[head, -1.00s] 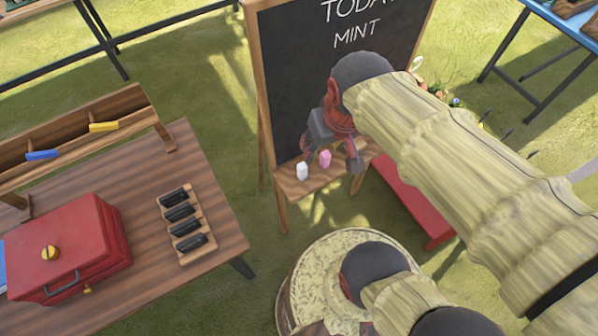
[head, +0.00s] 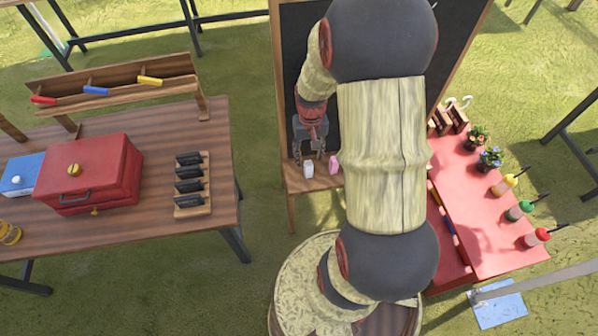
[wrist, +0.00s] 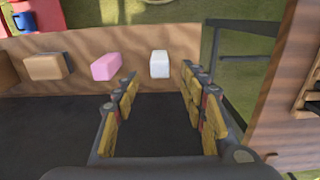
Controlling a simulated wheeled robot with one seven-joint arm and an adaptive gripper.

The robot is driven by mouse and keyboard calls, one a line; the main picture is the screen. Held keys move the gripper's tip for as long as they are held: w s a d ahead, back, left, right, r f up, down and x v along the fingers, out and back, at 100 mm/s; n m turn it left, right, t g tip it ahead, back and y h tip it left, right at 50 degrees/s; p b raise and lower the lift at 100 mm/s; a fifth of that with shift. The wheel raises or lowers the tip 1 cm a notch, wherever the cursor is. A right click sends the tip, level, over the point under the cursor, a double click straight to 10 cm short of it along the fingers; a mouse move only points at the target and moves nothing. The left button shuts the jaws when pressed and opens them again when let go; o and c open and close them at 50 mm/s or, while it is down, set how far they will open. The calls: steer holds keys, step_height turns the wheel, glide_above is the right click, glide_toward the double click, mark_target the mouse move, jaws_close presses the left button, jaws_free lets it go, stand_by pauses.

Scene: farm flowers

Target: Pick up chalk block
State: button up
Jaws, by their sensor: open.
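A white chalk block (head: 308,168) stands on the wooden ledge (head: 292,182) of the blackboard easel, with a pink block (head: 334,165) to its right. In the wrist view the white block (wrist: 160,64) lies ahead of my open fingers, roughly between their lines, with the pink block (wrist: 106,66) to its left and a tan block (wrist: 48,66) further left. My gripper (head: 309,153) is close above the ledge by the white block; in the wrist view its yellow-padded fingers (wrist: 161,92) are apart with nothing between them. The tan block is hidden behind my arm in the head view.
The blackboard (head: 455,45) stands right behind the ledge. A wooden table (head: 130,228) with a red box (head: 95,170) and a rack of dark blocks (head: 192,207) is on the left. A red table (head: 475,215) with bottles and flowerpots is on the right.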

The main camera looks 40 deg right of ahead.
mark_target(309, 162)
steer(key=shift+f+b, duration=0.35)
steer(key=shift+f, duration=1.15)
step_height(309, 162, down, 5)
steer(key=shift+s+r+b, duration=0.1)
steer(key=shift+b, duration=0.7)
steer(key=c, duration=0.3)
steer(key=c, duration=0.7)
jaws_close()
